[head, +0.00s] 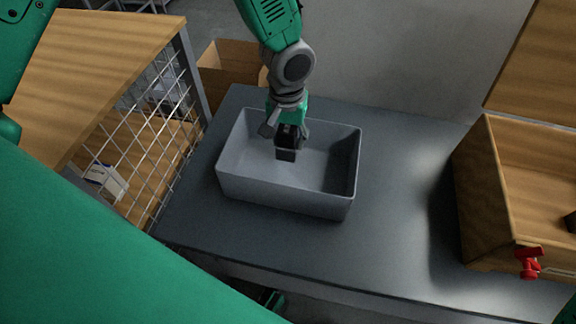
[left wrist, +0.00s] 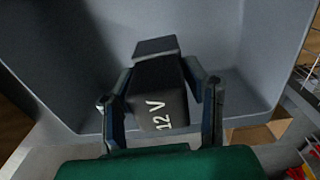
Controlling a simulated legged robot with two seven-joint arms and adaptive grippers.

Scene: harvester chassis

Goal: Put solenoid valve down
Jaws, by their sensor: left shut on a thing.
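The solenoid valve (head: 286,154) is a dark block. In the left wrist view the valve (left wrist: 157,95) shows a white "12 V" mark and a greyer end piece. My left gripper (head: 287,136) is shut on it, with one finger on each side. The gripper (left wrist: 162,100) holds it inside the opening of a grey open bin (head: 280,193), toward the bin's back wall. I cannot tell whether the valve touches the bin floor. The bin floor around it looks empty. My right gripper is not in view.
The bin stands on a dark grey table (head: 400,215). A wooden box (head: 490,225) with a red part (head: 528,262) at its front is on the right. A wire mesh panel (head: 150,140) and a cardboard box (head: 228,78) are at left. The table between bin and wooden box is clear.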

